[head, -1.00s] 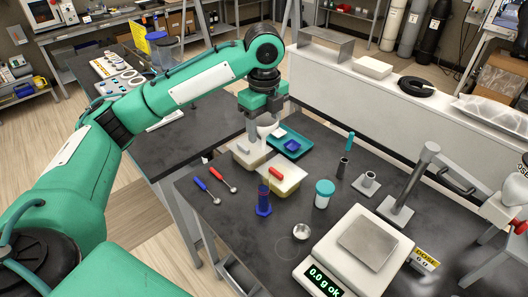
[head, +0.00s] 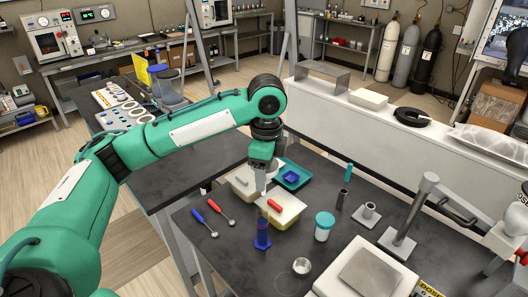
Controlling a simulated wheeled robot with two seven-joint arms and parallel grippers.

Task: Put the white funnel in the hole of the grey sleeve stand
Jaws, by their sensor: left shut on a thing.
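My left gripper (head: 260,186) points down over the near table, above the white tubs. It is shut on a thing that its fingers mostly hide. A small white shape (head: 275,167) shows just behind the fingers and looks like part of the white funnel, but I cannot tell its outline. My right gripper is not in view.
A tub with a red-handled tool (head: 275,205), a blue holder (head: 262,236), a teal-lidded jar (head: 324,226) and a dark cylinder (head: 341,199) stand between gripper and stand. A tall grey post (head: 413,215) rises right of the stand. A scale (head: 365,272) is in front.

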